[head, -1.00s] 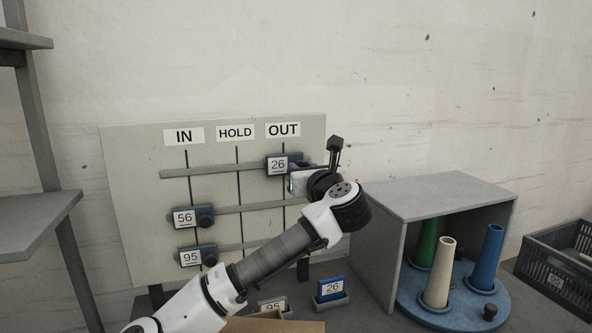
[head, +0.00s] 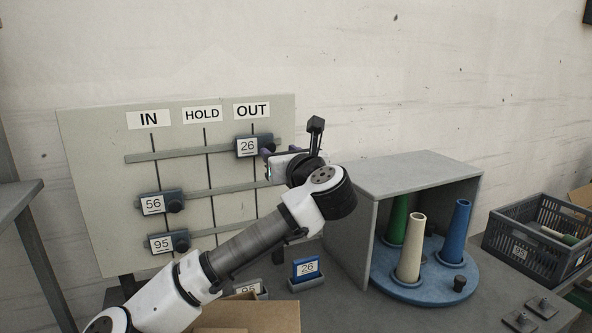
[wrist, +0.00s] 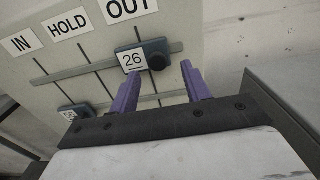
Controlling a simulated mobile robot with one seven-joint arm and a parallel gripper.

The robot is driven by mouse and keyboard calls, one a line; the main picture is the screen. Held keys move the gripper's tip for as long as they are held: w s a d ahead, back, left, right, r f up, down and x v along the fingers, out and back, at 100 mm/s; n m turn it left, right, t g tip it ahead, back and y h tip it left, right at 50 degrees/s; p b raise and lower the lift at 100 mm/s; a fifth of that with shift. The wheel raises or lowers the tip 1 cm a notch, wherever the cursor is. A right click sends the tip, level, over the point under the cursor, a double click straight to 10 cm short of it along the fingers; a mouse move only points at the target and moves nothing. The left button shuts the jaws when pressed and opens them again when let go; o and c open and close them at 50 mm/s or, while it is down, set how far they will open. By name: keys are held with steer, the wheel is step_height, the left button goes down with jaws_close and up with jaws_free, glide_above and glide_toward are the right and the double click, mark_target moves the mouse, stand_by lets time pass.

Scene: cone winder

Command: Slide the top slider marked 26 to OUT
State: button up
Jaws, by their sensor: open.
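The top slider marked 26 (head: 248,147) sits on the top rail of the board, under the OUT label (head: 251,111) and on the OUT line. In the wrist view the slider (wrist: 133,60) shows its dark round knob (wrist: 157,60) at its right. My gripper (head: 266,162) is beside the slider, to its right and slightly lower. In the wrist view its two purple fingers (wrist: 160,77) are spread apart with nothing between them. The fingertips lie just below the knob in the picture; whether they touch it I cannot tell.
Sliders marked 56 (head: 154,204) and 95 (head: 162,243) sit under IN on lower rails. A grey open shelf box (head: 420,172) with coloured cones stands right of my arm. A cardboard box (head: 245,315) and a blue 26 card (head: 306,268) are below. A crate (head: 520,250) stands far right.

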steer(key=b+v, duration=0.2)
steer(key=v, duration=0.8)
